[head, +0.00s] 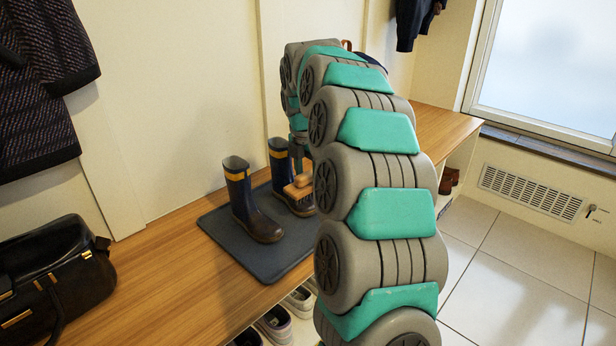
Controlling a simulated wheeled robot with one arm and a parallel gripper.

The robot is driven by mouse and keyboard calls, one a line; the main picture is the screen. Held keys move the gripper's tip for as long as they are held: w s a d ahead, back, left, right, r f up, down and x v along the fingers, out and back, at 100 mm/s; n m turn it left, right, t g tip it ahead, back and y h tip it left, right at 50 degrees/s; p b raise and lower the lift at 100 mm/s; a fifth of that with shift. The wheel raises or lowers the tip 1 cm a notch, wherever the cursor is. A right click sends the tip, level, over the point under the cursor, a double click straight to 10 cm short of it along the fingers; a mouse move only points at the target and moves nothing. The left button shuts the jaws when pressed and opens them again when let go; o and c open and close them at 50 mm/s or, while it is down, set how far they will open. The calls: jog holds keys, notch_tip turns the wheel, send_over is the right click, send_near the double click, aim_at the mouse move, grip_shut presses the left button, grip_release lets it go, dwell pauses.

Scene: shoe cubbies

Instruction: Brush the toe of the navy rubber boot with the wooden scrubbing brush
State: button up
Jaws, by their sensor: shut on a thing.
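Two navy rubber boots with yellow bands and brown toes stand upright on a dark grey mat (228,233). The left boot (242,193) is in full view. The right boot (279,160) is partly hidden by the brush and my arm. My gripper (299,173) points down and is shut on the wooden scrubbing brush (296,189). The brush is over the toe of the right boot. I cannot tell whether its bristles touch the toe. My arm hides the brush's right end.
The mat lies on a wooden bench (160,271). A black bag (58,272) stands at the bench's left. Shoes (275,325) sit in cubbies below. Coats hang at upper left and top. The tiled floor at right is clear.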

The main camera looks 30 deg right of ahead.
jog(key=shift+f, duration=0.65)
